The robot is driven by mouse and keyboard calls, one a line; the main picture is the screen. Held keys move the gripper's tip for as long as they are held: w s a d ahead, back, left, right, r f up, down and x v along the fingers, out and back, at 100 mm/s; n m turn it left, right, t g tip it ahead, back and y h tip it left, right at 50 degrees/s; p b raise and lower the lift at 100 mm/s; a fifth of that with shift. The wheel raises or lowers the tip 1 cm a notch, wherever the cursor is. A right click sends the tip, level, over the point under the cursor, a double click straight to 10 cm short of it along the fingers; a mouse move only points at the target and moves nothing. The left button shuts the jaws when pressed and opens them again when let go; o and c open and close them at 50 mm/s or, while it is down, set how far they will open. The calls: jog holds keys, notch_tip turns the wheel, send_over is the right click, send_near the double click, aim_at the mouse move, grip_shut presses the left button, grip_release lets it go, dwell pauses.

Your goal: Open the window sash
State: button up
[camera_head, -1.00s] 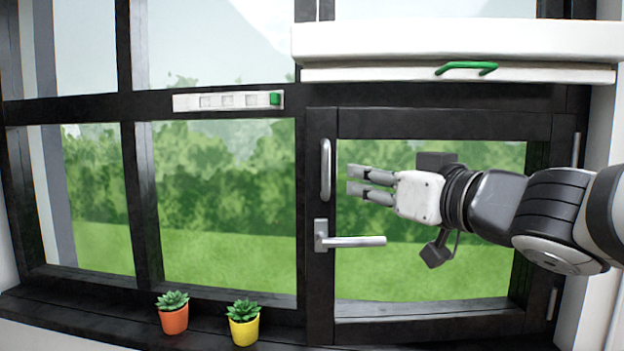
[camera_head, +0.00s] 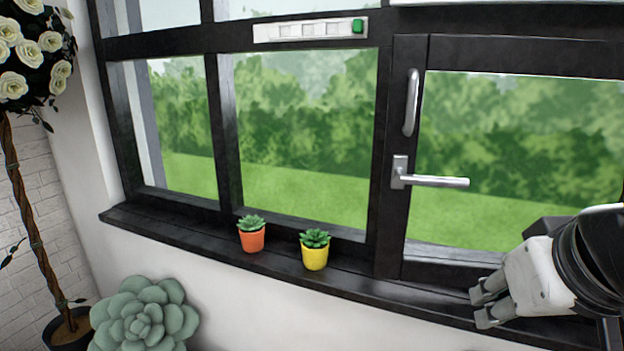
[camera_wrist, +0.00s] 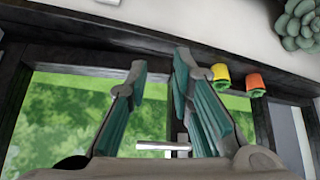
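The window sash (camera_head: 405,225) is a dark-framed pane at the right of the head view, and looks flush in its frame. Its silver lever handle (camera_head: 435,181) lies horizontal, pointing right. An upright silver pull bar (camera_head: 411,103) is above the lever. My gripper (camera_head: 481,307) is open and empty, below and to the right of the lever, by the sill. In the wrist view my gripper (camera_wrist: 158,62) shows its fingers apart. The lever (camera_wrist: 162,147) appears there low between the fingers, with nothing gripped. The sash's right side is cut off in the head view.
An orange pot (camera_head: 252,240) and a yellow pot (camera_head: 315,256) with succulents stand on the dark sill (camera_head: 170,228), left of my gripper. A white strip with a green end (camera_head: 310,29) is on the upper frame. A large succulent (camera_head: 145,318) is lower left.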

jog(key=s+a, duration=0.1)
jog(key=s+a+f+g, duration=0.1)
jog(key=shift+s+f+n+y, duration=0.2)
jog(key=shift+s+n+y, duration=0.1)
jog(key=shift+s, duration=0.05)
jog(key=c, duration=0.3)
jog(key=shift+w+a+r+g, duration=0.1)
jog(key=shift+w+r+g, duration=0.05)
jog(key=shift+g, duration=0.15)
grip_shut()
jog(key=w+d+r+m+g+b, duration=0.1)
jog(key=w+d+r+b, duration=0.15)
jog(key=w+r, duration=0.5)
jog(key=w+d+r+m+h+b, duration=0.15)
jog(key=w+d+r, duration=0.25)
jog(key=w, duration=0.6)
jog(key=w+d+r+m+g+y+b, duration=0.1)
jog(key=w+d+r+m+b, duration=0.15)
jog(key=w+r, duration=0.45)
jog(key=x, duration=1.1)
jog(key=shift+w+d+n, duration=0.25)
jog(key=shift+d+n, duration=0.1)
jog(key=shift+n, duration=0.05)
